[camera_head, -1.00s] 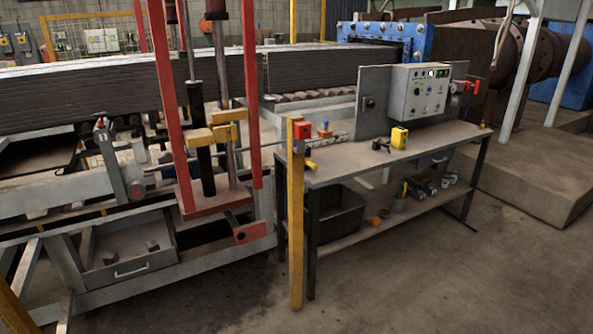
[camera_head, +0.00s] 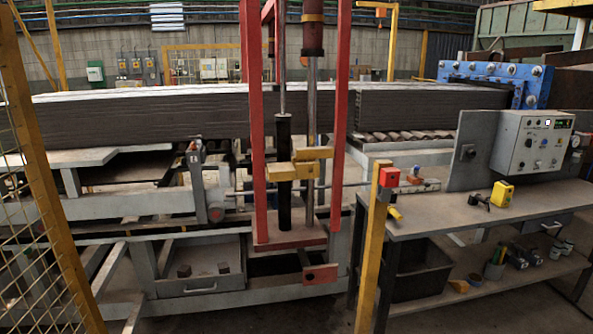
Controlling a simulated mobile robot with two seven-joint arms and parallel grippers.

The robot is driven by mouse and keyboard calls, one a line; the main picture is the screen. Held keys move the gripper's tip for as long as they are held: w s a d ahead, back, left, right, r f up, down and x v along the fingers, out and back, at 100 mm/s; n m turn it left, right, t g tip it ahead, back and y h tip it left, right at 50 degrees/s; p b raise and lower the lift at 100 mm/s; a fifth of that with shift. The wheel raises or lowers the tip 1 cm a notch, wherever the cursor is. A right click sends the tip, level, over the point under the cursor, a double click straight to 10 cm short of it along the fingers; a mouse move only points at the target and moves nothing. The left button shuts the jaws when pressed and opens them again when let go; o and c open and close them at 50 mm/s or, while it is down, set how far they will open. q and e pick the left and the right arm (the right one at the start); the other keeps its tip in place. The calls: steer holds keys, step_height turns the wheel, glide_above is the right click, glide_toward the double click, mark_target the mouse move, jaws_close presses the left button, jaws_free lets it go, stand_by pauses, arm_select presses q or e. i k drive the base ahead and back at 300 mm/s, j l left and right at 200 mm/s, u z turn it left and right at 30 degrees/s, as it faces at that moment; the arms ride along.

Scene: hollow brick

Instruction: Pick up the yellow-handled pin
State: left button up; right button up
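A small yellow item (camera_head: 395,212) shows at the left end of the workbench (camera_head: 440,212), just right of the yellow post. It may be the yellow-handled pin, but it is too small to tell, and no pin shaft can be made out. A small dark item (camera_head: 480,200) lies farther right on the bench, beside a yellow box-shaped device (camera_head: 502,193). Neither of my grippers is in view.
A yellow post (camera_head: 373,255) with a red box (camera_head: 389,177) stands before the bench's left end. A red-framed machine (camera_head: 297,235) stands at centre. A yellow mesh fence (camera_head: 45,230) is close on the left. A grey control box (camera_head: 533,142) stands behind the bench.

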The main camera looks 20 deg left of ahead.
mark_target(392, 209)
steer(key=i+l+u, duration=0.2)
steer(key=i+l, duration=0.5)
steer(key=i, duration=0.25)
steer(key=i+l+u, duration=0.15)
steer(key=i+l, duration=0.7)
